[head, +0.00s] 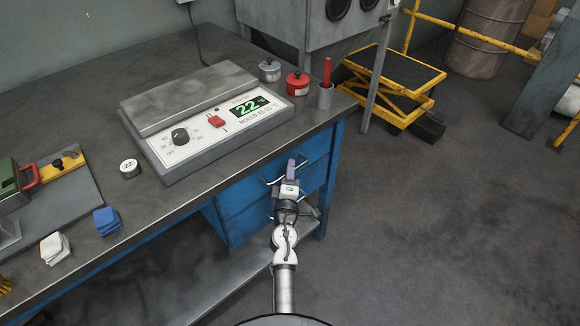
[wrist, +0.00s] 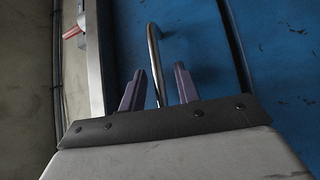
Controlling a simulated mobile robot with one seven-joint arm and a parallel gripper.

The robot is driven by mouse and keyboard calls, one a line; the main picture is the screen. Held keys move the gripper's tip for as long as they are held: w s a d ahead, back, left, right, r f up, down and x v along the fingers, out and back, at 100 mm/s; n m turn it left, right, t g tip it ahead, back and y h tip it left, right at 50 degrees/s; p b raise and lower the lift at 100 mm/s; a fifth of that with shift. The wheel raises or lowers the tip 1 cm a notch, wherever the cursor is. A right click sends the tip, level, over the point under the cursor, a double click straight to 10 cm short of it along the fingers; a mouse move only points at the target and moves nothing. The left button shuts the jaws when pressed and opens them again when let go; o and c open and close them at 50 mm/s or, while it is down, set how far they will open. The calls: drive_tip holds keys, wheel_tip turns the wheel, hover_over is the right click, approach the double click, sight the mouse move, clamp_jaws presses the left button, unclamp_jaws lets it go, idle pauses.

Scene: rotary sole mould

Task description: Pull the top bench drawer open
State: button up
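The top bench drawer (head: 303,168) is the upper blue front under the right end of the bench, and it looks shut. Its curved metal handle (wrist: 153,60) shows in the wrist view, with the blue drawer front (wrist: 195,40) behind it. My gripper (head: 291,167) is in front of this drawer in the head view. My gripper hides part of the handle in the head view.
A lower blue drawer (head: 240,218) sits below. A heater unit (head: 210,110), a red pot (head: 297,84) and a pen cup (head: 326,95) stand on the bench (head: 90,100). A low shelf (head: 215,275) runs underneath. The floor (head: 440,220) to the right is clear.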

clamp_jaws()
idle(0.3)
drive_tip(key=shift+s, duration=0.1)
